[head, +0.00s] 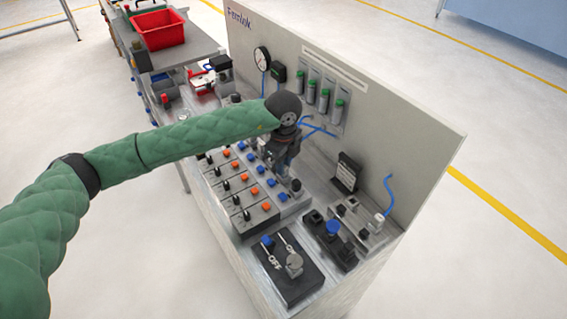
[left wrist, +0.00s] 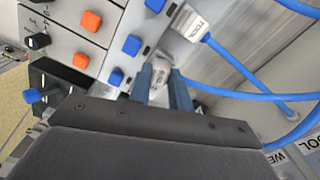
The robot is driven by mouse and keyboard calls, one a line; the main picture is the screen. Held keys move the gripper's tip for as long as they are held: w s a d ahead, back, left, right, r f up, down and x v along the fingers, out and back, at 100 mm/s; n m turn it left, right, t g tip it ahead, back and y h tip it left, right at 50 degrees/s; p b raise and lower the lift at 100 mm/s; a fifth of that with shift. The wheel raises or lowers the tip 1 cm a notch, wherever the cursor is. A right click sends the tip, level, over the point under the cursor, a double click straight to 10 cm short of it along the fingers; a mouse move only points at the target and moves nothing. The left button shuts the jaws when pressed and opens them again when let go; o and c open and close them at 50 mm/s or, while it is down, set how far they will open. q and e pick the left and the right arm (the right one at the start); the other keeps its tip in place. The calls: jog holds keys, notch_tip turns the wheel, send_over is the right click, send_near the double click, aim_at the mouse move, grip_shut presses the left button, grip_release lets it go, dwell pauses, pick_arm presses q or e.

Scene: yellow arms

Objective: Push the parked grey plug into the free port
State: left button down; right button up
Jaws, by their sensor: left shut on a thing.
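My left gripper (head: 281,166) reaches down over the row of ports beside the button panel. In the left wrist view its two blue-grey fingers (left wrist: 162,86) are shut on a pale grey plug (left wrist: 160,73). A blue cable runs off to the right from behind the fingers. A second pale, labelled plug (left wrist: 193,25) with its own blue cable sits just above it in the strip. Small dark slots show near the blue buttons; I cannot tell which is the free port, or whether the held plug's tip is in one. My right gripper is not in view.
Orange and blue buttons (head: 270,183) and black switches fill the panel to the left. A back wall (head: 395,140) with a gauge (head: 262,59) and green-capped cylinders stands behind. A black OFF switch box (head: 288,277) is in front. Blue cables (left wrist: 262,96) cross beside the gripper.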

pick_arm(q)
jog(key=shift+f, duration=0.15)
jog(key=c, duration=1.2)
grip_release()
notch_tip(320, 180, up, 9)
jog(key=p, duration=0.2)
